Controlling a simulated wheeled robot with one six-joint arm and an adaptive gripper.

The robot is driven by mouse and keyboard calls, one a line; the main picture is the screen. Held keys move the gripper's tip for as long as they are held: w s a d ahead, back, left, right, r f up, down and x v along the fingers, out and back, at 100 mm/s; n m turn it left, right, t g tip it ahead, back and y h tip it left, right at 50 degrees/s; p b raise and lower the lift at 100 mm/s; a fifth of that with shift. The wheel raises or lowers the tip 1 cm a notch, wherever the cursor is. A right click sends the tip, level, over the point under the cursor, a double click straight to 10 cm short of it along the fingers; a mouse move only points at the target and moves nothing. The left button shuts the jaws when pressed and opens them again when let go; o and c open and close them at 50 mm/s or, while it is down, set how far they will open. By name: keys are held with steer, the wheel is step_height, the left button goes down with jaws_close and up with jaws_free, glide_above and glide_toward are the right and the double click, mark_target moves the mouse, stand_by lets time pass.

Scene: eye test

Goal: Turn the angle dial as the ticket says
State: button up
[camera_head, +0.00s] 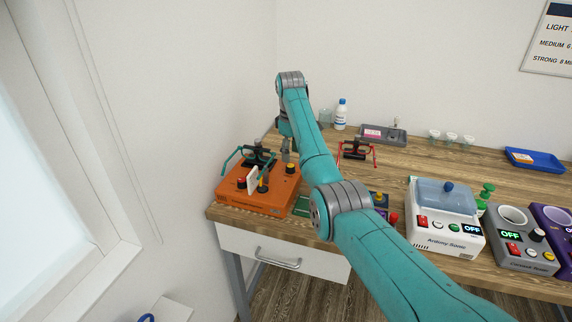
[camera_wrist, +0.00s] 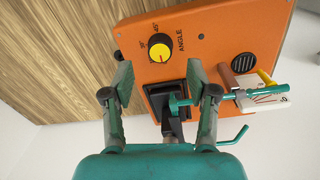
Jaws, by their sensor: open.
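The angle dial (camera_wrist: 159,48) is a round black knob with a yellow face on an orange box (camera_wrist: 205,45). "ANGLE" is printed beside it, with small numerals around its rim; its exact setting is hard to read. In the head view the orange box (camera_head: 228,194) stands at the table's left end, and the dial (camera_head: 291,169) is at its right rear. My gripper (camera_wrist: 163,83) is open and empty. In the wrist view the dial shows beyond its fingertips, roughly centred between them, with no contact visible. I cannot tell which item is the ticket.
A teal-framed fixture (camera_head: 254,157) and a white card (camera_head: 253,178) rise from the box near my gripper. Red glasses (camera_head: 357,151) stand right of my arm. A grey tray (camera_head: 397,136), a blue tray (camera_head: 545,164) and a white cleaner (camera_head: 440,235) are further right.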

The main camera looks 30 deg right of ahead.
mark_target(291, 166)
steer(key=shift+d+f, duration=0.1)
steer(key=shift+f, duration=2.6)
steer(key=shift+c, duration=0.2)
jaws_close()
